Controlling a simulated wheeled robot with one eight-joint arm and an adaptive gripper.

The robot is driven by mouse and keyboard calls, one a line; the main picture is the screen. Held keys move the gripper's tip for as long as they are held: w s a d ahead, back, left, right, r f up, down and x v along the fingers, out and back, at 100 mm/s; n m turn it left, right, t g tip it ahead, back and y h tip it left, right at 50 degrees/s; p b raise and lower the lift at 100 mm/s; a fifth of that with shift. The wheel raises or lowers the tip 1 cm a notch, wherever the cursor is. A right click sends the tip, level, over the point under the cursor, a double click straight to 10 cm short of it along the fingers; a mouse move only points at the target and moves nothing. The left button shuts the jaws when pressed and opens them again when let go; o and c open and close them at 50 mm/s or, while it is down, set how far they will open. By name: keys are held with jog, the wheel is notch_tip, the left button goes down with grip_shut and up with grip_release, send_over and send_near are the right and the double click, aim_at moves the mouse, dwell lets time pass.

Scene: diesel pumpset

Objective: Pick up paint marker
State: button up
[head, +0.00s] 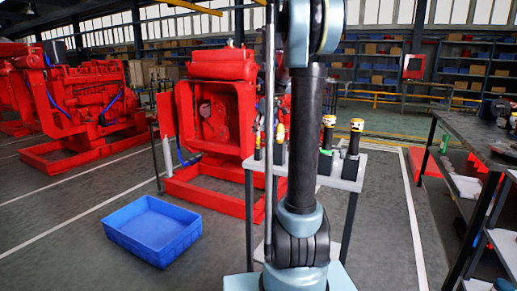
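I cannot tell the paint marker for certain. Several slim upright items stand on a small grey table (345,182) partly hidden behind my arm. My gripper is not in view; my arm rises through the middle of the picture and leaves at the top.
Two dark cylinders with yellow and white tops (328,133) (354,138) stand on the table's right side. A blue crate (152,230) lies on the floor at left. Red engines (92,95) stand behind. A dark workbench (478,140) is at right. Floor between table and workbench looks clear.

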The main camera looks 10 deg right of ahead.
send_over(258, 147)
jog(key=shift+w+d+f, duration=0.1)
jog(key=shift+w+f, duration=0.1)
jog(key=shift+f, duration=0.9)
jog(key=shift+w+f, duration=0.2)
jog(key=shift+f, duration=0.85)
jog(key=shift+c, duration=0.5)
grip_shut()
